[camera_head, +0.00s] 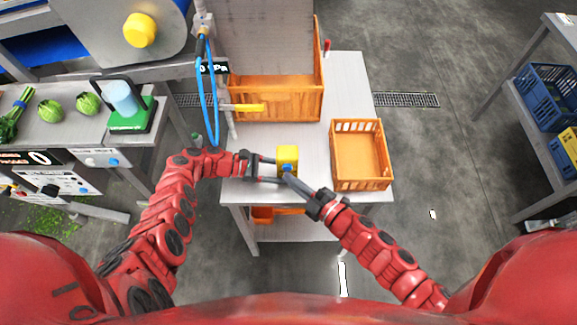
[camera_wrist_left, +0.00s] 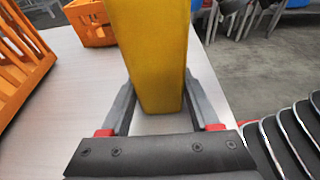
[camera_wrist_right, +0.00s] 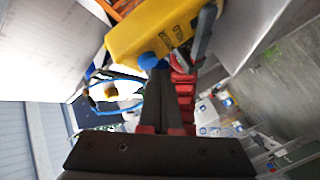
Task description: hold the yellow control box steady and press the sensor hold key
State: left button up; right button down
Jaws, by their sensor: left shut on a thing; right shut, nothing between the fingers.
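The yellow control box (camera_head: 288,154) stands near the front edge of the light table, left of the small orange crate. My left gripper (camera_head: 272,169) is shut on it from the left; in the left wrist view the box (camera_wrist_left: 158,50) sits between the two fingers. A blue key (camera_head: 287,168) is on the box's near face. My right gripper (camera_head: 290,177) is shut and empty, its tips at or very near the blue key. The right wrist view shows the blue key (camera_wrist_right: 148,61) right at the fingertips, with dark lettering beside it on the box; whether they touch is hard to tell.
A small orange crate (camera_head: 344,174) stands right of the box, and a large orange crate (camera_head: 275,104) behind it. A blue hose (camera_head: 212,95) hangs at the left. A conveyor with green heads (camera_head: 88,104) lies further left. Some table top is bare right of the large crate.

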jog(key=shift+w, duration=0.15)
jog(key=shift+w, duration=0.3)
dwell(0.5)
jog(key=shift+s, duration=0.45)
jog(key=s, duration=0.6)
dwell(0.4)
pick_arm(q)
jog(key=o, duration=1.1)
jog(key=shift+c, duration=0.2)
